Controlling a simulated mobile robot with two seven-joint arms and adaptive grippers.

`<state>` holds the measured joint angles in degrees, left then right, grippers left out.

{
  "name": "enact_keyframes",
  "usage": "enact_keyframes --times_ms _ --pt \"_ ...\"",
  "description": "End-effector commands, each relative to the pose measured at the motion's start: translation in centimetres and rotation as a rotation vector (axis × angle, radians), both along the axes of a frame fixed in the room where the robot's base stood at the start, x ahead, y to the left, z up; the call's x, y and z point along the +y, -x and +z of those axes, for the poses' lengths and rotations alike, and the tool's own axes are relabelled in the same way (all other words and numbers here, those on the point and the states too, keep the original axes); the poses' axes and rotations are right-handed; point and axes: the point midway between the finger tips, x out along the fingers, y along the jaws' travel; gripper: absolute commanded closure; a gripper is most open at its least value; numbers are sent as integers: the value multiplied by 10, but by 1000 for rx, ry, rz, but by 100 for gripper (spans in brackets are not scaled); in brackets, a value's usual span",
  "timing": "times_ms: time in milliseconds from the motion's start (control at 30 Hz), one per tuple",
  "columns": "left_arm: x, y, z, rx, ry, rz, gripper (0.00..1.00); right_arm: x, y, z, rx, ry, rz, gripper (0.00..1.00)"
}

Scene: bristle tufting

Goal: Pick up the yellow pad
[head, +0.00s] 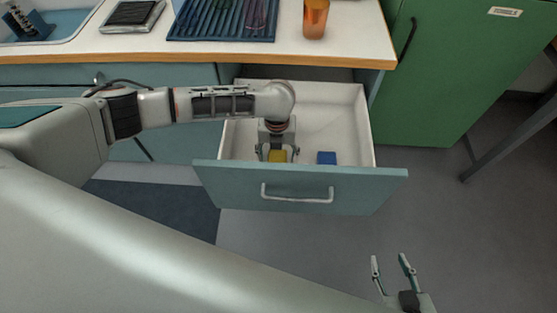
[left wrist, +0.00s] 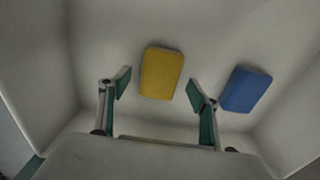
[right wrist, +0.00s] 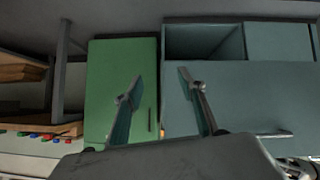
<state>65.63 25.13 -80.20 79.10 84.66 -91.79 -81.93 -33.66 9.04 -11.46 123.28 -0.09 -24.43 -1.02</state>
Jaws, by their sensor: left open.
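The yellow pad (head: 277,156) lies in the open drawer (head: 300,186). In the left wrist view the yellow pad (left wrist: 161,73) shows between and beyond the two fingertips, with a gap on each side. My left gripper (head: 276,152) points down into the drawer over the pad; in the left wrist view it (left wrist: 158,88) is open and holds nothing. A blue pad (head: 326,158) lies to the right of the yellow one, and in the left wrist view (left wrist: 246,89) it is just outside the right finger. My right gripper (head: 391,262) is open and empty, out over the floor.
The drawer's side walls and front panel surround the pads. A green cabinet (head: 450,70) stands at the right. The floor right of the drawer is clear.

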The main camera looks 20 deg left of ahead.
Motion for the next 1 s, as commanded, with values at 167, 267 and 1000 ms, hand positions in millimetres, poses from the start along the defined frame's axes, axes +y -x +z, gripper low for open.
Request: enact_keyframes --times_ms 167,267,1000 --pt "0 1 -17 2 1 1 38 5 -7 6 -19 -11 5 60" --pt "0 0 -14 -1 1 1 38 6 -9 9 -23 -11 6 60" --pt "1 -3 10 -8 0 0 72 1 -9 14 -26 -4 -2 60"
